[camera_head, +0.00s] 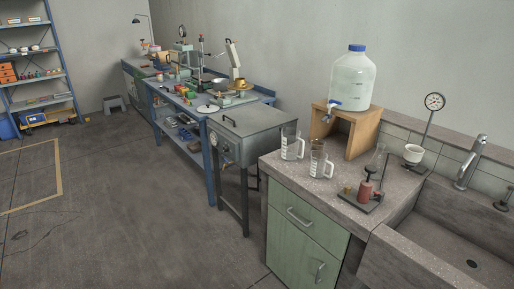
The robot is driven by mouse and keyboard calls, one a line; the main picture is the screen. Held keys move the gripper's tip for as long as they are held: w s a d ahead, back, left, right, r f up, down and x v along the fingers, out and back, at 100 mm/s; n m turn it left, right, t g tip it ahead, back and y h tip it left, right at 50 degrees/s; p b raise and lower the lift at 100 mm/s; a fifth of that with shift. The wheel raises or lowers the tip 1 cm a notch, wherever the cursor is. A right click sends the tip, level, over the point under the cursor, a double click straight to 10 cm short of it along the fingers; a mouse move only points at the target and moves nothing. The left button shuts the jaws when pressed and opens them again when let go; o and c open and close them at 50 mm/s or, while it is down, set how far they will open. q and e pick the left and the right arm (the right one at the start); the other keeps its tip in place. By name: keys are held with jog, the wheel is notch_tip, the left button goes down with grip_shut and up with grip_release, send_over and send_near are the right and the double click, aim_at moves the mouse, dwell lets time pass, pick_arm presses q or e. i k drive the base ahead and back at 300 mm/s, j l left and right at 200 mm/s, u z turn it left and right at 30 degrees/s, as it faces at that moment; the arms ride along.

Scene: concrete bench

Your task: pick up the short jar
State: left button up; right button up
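Two clear glass jars with handles and white markings stand upright on the concrete bench top (283,170). One jar (290,146) is at the bench's back left edge. The other jar (317,161) stands a little nearer and to the right, apart from the first. They look close in size, and I cannot tell for sure which is the short one. Neither of my grippers is in view.
A large water bottle (352,80) sits on a wooden stand (361,132) behind the jars. The sink (455,245) and tap (470,163) are farther right. Open floor lies left.

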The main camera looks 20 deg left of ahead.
aim_at(316, 143)
jog(key=u, duration=0.2)
jog(key=i+j+z, duration=0.15)
jog(key=z, duration=0.3)
jog(key=i+j+z, duration=0.1)
jog(key=z, duration=0.4)
jog(key=j+z, duration=0.3)
jog(key=z, duration=0.15)
jog(key=i, duration=0.05)
